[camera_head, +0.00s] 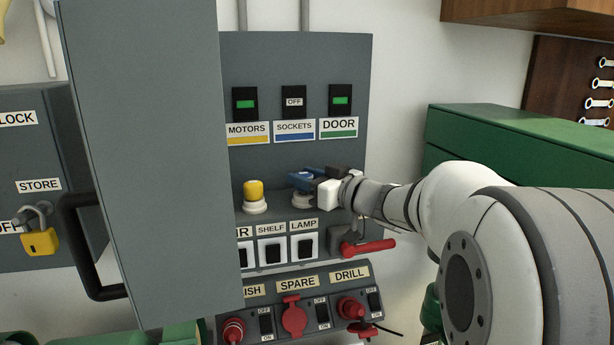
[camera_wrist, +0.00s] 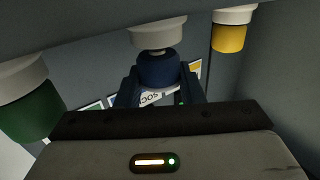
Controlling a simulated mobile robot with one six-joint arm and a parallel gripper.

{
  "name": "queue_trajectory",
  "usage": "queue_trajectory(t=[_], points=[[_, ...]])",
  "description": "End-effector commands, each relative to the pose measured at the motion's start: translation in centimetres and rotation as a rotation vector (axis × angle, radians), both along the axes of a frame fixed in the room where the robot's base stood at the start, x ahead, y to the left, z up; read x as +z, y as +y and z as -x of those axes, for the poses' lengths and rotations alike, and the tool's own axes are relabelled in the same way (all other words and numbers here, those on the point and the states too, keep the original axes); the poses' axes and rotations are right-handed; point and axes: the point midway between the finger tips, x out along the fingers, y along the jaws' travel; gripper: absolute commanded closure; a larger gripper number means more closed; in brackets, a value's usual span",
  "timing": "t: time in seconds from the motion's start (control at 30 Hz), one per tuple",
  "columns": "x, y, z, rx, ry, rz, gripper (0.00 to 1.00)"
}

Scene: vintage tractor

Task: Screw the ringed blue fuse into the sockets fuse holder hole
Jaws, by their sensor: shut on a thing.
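My gripper (camera_head: 312,178) is shut on the blue fuse (camera_wrist: 158,70), with a finger on either side of it in the wrist view (camera_wrist: 158,88). The blue cap also shows in the head view (camera_head: 301,177), partly covered by the gripper. The white sockets fuse holder (camera_wrist: 158,33) is in line with the fuse, with a small pale metal part visible between them. In the head view the holder (camera_head: 303,200) is just below the fuse. How deep the tip sits in the hole is hidden. I cannot make out a ring mark.
A yellow fuse (camera_head: 254,190) stands in the holder to the left. A green fuse (camera_wrist: 28,115) is on the other side. The sockets indicator (camera_head: 293,102) reads OFF; motors and door show green. A red lever (camera_head: 368,246) lies below my wrist. The open grey cabinet door (camera_head: 150,150) stands left.

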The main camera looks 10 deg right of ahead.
Motion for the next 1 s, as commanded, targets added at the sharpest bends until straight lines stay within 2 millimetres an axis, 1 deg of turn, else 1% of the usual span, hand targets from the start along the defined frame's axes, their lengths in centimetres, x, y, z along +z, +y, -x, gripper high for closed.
queue_trajectory(t=[0.07, 0.1, 0.3, 0.4, 0.67, 0.77, 1.0], points=[[-0.3, 0.1, 0.0, 0.001, 0.001, -0.001, 0.88], [-0.2, 0.1, 0.0, 0.001, 0.0, 0.0, 0.63], [-0.2, 0.1, 0.0, 0.001, 0.0, 0.0, 0.47], [-0.2, 0.1, 0.0, 0.001, 0.0, 0.0, 0.4], [-0.2, -0.1, 0.2, 0.0, -0.001, 0.001, 0.4], [-0.2, -0.8, 1.1, -0.002, -0.003, 0.002, 0.4], [-0.3, -3.2, 4.5, -0.004, -0.003, 0.002, 0.4]])
